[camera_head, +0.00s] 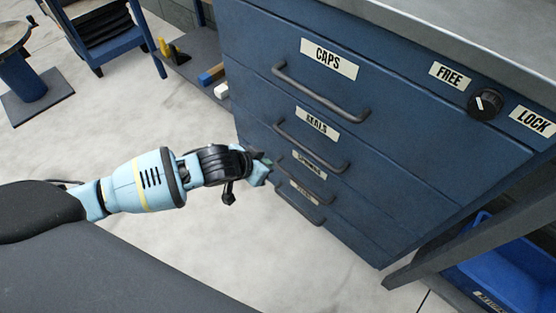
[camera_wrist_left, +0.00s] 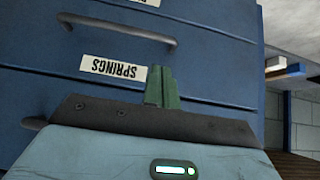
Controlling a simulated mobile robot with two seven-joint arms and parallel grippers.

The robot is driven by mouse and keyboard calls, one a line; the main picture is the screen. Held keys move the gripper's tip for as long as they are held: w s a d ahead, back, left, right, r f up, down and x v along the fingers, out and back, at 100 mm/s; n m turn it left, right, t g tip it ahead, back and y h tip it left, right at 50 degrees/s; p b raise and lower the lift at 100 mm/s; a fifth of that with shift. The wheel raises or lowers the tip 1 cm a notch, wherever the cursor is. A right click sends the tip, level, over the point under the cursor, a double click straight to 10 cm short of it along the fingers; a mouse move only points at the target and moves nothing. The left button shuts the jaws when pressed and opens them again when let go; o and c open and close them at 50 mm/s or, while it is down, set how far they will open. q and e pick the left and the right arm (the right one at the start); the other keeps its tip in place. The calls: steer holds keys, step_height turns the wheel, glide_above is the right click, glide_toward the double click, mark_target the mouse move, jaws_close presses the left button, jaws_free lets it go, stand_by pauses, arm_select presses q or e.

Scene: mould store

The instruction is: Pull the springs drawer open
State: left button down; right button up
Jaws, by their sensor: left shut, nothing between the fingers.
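The springs drawer (camera_head: 345,190) is a dark blue front, third from the top of the cabinet, and looks shut. Its white label (camera_head: 310,165) is small in the head view; it reads SPRINGS upside down in the left wrist view (camera_wrist_left: 113,68). Its grey bar handle (camera_head: 313,190) also shows in the wrist view (camera_wrist_left: 125,33), above the label there. My left gripper (camera_head: 268,163) is shut and empty, near the handle's left end. Its green fingers (camera_wrist_left: 161,87) show beside the label, apart from the handle in the picture. My right gripper is not in view.
The CAPS drawer (camera_head: 250,50) and SEALS drawer (camera_head: 260,105) are above, with protruding handles; another drawer handle (camera_head: 305,191) is below. A black knob (camera_head: 486,104) points left, towards FREE. A blue bin (camera_head: 505,275) stands at right.

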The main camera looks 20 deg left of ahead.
arm_select(q)
steer(key=b, duration=0.4)
glide_toward(288, 163)
steer(key=a+x, duration=0.1)
steer(key=x, duration=0.3)
steer(key=shift+w+d+f+b, duration=0.45)
steer(key=shift+d, duration=0.25)
